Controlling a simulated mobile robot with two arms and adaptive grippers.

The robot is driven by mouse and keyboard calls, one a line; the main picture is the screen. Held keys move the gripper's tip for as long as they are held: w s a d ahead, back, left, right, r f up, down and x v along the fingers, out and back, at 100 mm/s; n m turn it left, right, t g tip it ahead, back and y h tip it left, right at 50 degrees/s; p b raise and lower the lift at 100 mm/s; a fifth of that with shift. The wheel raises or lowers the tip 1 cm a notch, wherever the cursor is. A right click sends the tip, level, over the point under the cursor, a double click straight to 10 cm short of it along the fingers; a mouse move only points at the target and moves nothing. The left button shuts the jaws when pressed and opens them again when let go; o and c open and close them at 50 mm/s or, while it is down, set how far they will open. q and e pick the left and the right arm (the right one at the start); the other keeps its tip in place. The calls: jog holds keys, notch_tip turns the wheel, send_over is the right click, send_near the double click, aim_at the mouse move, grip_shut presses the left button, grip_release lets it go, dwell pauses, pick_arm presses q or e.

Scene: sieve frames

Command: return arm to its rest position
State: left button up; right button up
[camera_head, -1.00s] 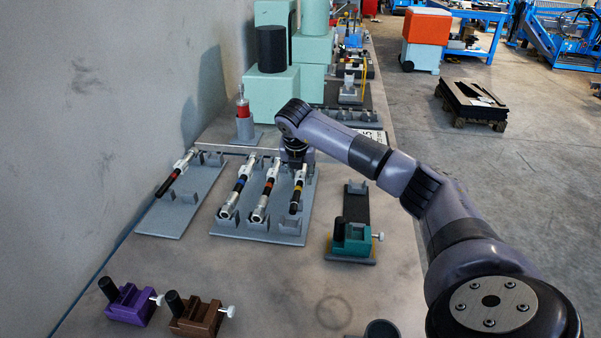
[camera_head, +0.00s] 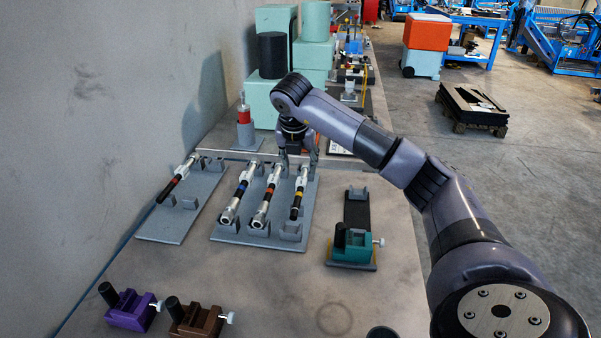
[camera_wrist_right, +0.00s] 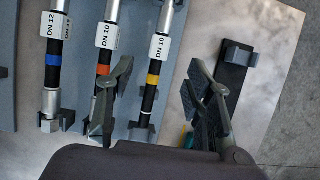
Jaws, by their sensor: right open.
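My right gripper (camera_head: 297,160) is open and empty above the far end of the grey rack (camera_head: 262,238). In the wrist view its two fingers (camera_wrist_right: 160,100) stand wide apart. Three tools lie side by side on the rack: one with a blue band (camera_head: 237,192), one with an orange band (camera_head: 267,197) and one with a yellow band (camera_head: 298,190). In the wrist view the yellow-banded tool (camera_wrist_right: 152,80) lies below and between the fingers, and the left finger overlaps the orange-banded tool (camera_wrist_right: 104,70). My left gripper is out of view.
A tool with a red band (camera_head: 175,182) lies on the left grey plate (camera_head: 160,225). A teal fixture (camera_head: 352,242) stands to the right. Purple (camera_head: 131,310) and brown (camera_head: 198,320) blocks stand near the front. Teal boxes (camera_head: 270,100) stand at the back. The table middle is clear.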

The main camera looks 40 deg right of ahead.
jog(key=v, duration=0.3)
jog(key=shift+a+r, duration=0.1)
jog(key=shift+r, duration=0.15)
